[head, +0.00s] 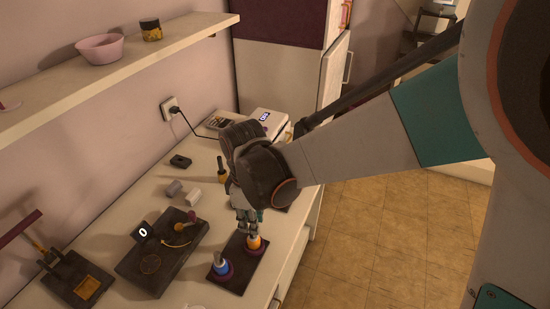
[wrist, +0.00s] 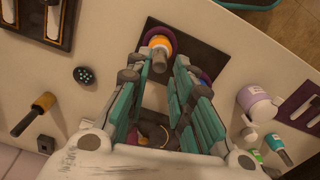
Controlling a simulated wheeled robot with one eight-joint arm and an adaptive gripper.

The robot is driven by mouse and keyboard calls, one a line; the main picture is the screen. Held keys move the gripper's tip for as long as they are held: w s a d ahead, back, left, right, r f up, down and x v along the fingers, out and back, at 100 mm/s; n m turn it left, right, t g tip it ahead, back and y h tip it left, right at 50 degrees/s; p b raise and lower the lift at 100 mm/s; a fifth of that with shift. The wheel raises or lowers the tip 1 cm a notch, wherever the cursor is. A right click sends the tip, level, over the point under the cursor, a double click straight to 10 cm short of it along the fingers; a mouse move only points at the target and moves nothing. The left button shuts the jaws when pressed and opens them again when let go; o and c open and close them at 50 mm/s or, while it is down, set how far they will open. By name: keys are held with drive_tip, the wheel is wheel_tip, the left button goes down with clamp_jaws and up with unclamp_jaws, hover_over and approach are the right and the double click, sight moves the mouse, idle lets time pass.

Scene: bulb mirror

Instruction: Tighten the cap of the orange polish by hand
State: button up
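The orange polish (head: 253,243) stands upright on a dark mat (head: 236,281) near the table's front edge, with a purple ring around its base. My gripper (head: 247,230) is just above it, pointing down. In the wrist view the orange polish (wrist: 162,43) shows near the fingertips of my gripper (wrist: 167,63). The two fingers are apart, with no object held between them. Whether a finger touches the cap cannot be told. The cap is partly hidden by the fingers. A blue polish (head: 221,266) stands on the same mat, nearer the camera.
Light and dark small blocks (head: 193,197) lie behind. A stand (head: 78,280) is at the front left. A pink bowl (head: 101,50) and a jar (head: 151,31) sit on the wall shelf. Floor lies right of the table.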

sight(253, 236)
drive_tip(key=shift+s+f, duration=0.1)
idle(0.3)
drive_tip(key=shift+f+b, duration=1.15)
drive_tip(key=shift+f, duration=0.3)
drive_tip(key=shift+c, duration=0.5)
clamp_jaws()
drive_tip(key=m, duration=0.4)
drive_tip(key=shift+m, duration=0.4)
